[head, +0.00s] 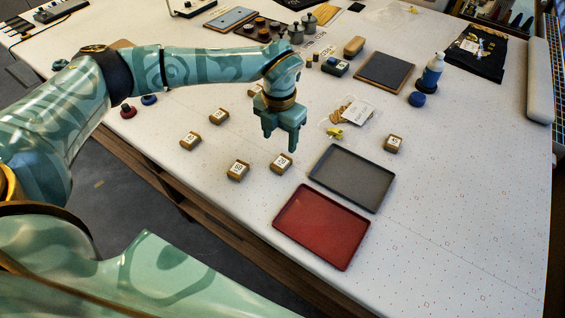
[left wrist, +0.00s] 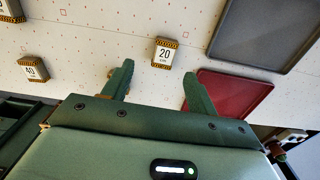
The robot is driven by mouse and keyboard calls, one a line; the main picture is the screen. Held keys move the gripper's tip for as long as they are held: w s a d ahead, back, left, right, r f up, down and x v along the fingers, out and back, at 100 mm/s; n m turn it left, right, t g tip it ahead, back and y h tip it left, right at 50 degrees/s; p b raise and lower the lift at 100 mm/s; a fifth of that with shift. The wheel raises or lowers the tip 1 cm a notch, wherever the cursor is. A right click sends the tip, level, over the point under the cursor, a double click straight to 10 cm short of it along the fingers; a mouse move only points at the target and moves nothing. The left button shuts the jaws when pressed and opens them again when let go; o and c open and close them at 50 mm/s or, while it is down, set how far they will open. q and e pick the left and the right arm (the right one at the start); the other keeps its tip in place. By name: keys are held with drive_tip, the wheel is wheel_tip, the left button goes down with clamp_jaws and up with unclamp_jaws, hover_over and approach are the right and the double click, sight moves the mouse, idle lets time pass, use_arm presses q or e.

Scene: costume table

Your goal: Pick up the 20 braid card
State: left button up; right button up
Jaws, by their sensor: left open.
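The 20 braid card (left wrist: 164,53) is a small cream block with brown patterned ends, its printed 20 readable in the left wrist view. There it lies just beyond my left gripper (left wrist: 157,70), between the line of the two fingers. In the head view the card (head: 281,163), matched by its place beside the trays, lies flat on the white table. My left gripper (head: 283,144) points down just behind and above it, open and empty. No contact with the card shows. My right gripper is out of view.
A grey tray (head: 352,177) and a red tray (head: 321,226) lie right of the card. A similar card (head: 237,170) sits close on its left, and a card marked 40 (left wrist: 33,69) shows in the left wrist view. Other cards are spread behind. The table's front right is clear.

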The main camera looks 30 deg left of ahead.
sight(281, 162)
use_arm(q)
wheel_tip(281, 162, down, 2)
drive_tip(key=shift+w+f, duration=0.1)
drive_tip(key=shift+f, duration=0.4)
drive_tip(key=f, duration=0.5)
drive_tip(key=shift+s+d+b, duration=0.35)
drive_tip(key=shift+b, duration=0.05)
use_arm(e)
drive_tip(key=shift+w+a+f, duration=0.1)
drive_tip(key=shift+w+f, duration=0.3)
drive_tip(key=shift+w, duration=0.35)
use_arm(q)
drive_tip(key=c, duration=1.1)
